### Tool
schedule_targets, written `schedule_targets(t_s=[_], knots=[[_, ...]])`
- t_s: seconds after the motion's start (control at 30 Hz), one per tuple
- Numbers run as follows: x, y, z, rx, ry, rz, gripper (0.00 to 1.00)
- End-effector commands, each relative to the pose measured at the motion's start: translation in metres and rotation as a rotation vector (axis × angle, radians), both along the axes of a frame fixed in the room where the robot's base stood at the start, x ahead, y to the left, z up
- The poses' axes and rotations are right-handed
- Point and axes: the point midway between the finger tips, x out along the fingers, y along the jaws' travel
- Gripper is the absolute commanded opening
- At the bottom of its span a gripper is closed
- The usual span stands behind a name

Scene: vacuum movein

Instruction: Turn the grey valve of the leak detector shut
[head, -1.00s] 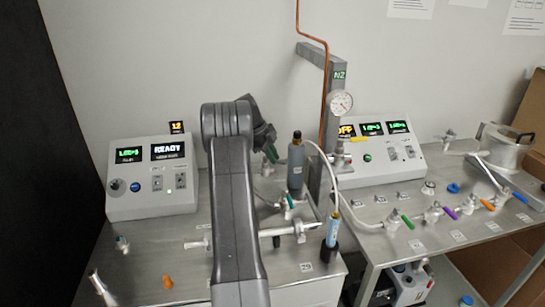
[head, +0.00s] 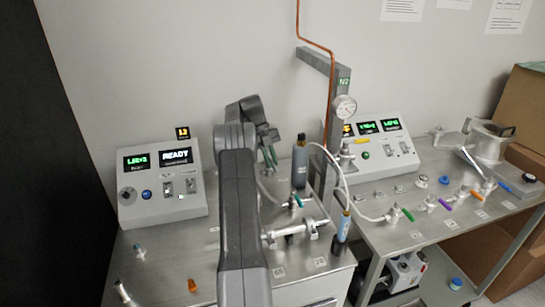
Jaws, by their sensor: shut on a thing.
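The leak detector (head: 162,178) is the light grey console at the left of the head view, with green figures, a READY display and a lit blue button. My arm crosses the middle of the view and bends down at the far side. My gripper (head: 269,158), dark with greenish fingers, is behind the arm, right of the console and above the steel bench. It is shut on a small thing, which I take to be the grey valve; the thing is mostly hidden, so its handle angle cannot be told.
A dark grey cylinder (head: 300,165) stands close right of my gripper. A horizontal pipe with a teal-handled valve (head: 298,202) and a blue-labelled bottle (head: 344,226) are nearer. A copper pipe (head: 331,105) rises behind. An orange knob (head: 192,285) is at the front left.

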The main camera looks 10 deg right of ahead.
Motion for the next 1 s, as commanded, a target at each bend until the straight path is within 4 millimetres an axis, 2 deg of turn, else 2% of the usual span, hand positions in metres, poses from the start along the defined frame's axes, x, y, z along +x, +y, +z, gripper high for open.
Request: schedule_targets(t_s=[0.3,0.8,0.83,0.9,1.0], knots=[[0.0012,0.0036,0.0025,-0.001,-0.007,-0.099,0.00],[0.0014,0.0042,0.0027,0.000,-0.007,-0.114,0.00],[0.0013,0.0042,0.0027,0.000,-0.007,-0.114,0.19],[0.0011,0.0042,0.0024,0.000,-0.007,-0.114,0.33],[0.0008,0.0041,0.0017,0.000,-0.005,-0.113,0.35]])
